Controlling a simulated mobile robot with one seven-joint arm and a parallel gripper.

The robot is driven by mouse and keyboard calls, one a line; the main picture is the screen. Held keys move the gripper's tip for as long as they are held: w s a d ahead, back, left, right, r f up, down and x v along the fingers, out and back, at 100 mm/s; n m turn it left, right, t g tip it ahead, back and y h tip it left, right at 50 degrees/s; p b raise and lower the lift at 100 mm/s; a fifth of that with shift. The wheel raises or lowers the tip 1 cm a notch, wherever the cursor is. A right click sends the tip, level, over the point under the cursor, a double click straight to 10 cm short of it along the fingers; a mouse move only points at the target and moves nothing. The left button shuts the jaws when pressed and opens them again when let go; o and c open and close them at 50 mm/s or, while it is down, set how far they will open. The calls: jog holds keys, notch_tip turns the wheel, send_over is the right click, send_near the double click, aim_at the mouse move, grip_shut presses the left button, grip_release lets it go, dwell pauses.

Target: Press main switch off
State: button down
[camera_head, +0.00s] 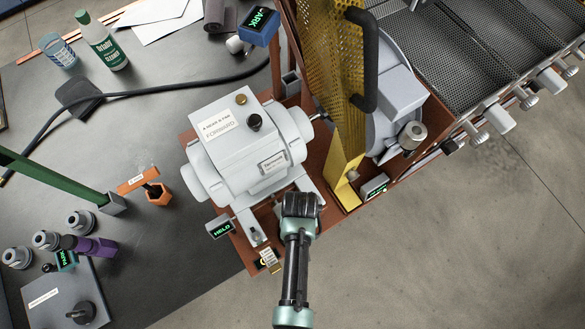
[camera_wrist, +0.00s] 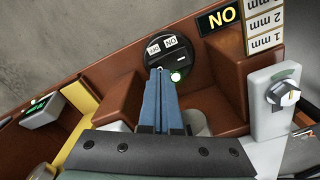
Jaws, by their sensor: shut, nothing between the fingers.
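A round black switch face (camera_wrist: 168,60) with small white labels and a lit green lamp is set in the brown housing in the wrist view. In the head view my gripper (camera_head: 300,196) is over the front of the brown machine base, beside the grey motor housing (camera_head: 247,150), and the switch is hidden.
A grey box with a knob (camera_wrist: 283,95) stands right of the fingers in the wrist view. In the head view a yellow perforated guard (camera_head: 335,85) rises behind my gripper. Bare floor (camera_head: 430,260) lies to the right.

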jog(key=shift+f+b, duration=0.65)
jog(key=shift+f, duration=0.25)
dwell(0.3)
notch_tip(320, 180, up, 7)
jog(key=p, duration=0.7)
jog(key=shift+r, duration=0.1)
dwell(0.4)
